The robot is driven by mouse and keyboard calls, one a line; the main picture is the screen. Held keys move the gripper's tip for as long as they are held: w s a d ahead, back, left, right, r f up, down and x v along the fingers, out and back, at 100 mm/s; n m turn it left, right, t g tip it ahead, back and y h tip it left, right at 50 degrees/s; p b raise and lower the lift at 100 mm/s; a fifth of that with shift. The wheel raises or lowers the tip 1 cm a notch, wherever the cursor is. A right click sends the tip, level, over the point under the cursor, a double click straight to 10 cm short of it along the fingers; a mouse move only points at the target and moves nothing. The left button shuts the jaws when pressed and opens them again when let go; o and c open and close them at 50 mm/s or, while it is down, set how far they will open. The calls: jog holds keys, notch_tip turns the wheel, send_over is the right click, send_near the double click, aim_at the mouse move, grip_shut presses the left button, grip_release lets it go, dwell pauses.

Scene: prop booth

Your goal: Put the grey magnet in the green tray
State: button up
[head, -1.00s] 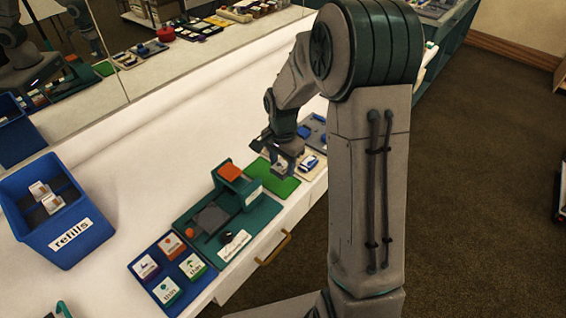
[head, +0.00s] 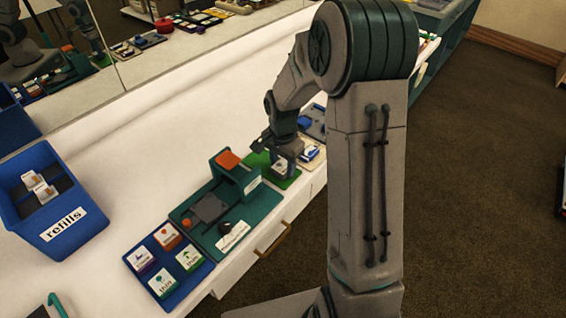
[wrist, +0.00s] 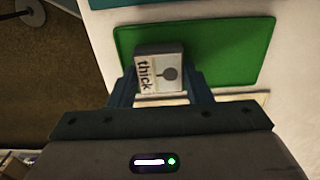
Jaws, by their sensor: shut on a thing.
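The grey magnet (wrist: 160,70) is a small block with a grey side and a pale label reading "thick" with a dark round symbol. My gripper (wrist: 156,88) is shut on it, one finger on each side. In the wrist view the magnet overlaps the near left part of the flat green tray (wrist: 235,45). In the head view my gripper (head: 284,165) points down over the green tray (head: 257,161), and the magnet shows small and pale between the fingers. I cannot tell whether the magnet touches the tray.
A teal stand with an orange-topped block (head: 262,197) is left of the green tray. Farther left is a blue tray (head: 172,289) of several labelled blocks and a blue "refills" bin (head: 75,235). A cream tray (head: 316,158) sits close on the right. The white counter behind is clear.

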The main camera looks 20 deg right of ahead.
jog(key=shift+s, duration=0.1)
dwell(0.3)
jog(key=o, duration=1.1)
jog(key=shift+o, duration=0.2)
jog(key=shift+r, duration=0.1)
notch_tip(320, 180, up, 14)
jog(key=s+r+n+t+p, duration=0.1)
jog(key=s+r+n, duration=0.1)
jog(key=s, duration=0.5)
jog(key=s+r+n+t+p, duration=0.1)
jog(key=s+n, duration=0.4)
jog(key=s, duration=0.1)
jog(key=s+r+n+p, duration=0.1)
jog(key=s+r+n, duration=0.1)
jog(key=s, duration=0.5)
jog(key=shift+s+a+r+n+t, duration=0.15)
jog(key=shift+s+r+n+t, duration=0.2)
jog(key=shift+n, duration=0.45)
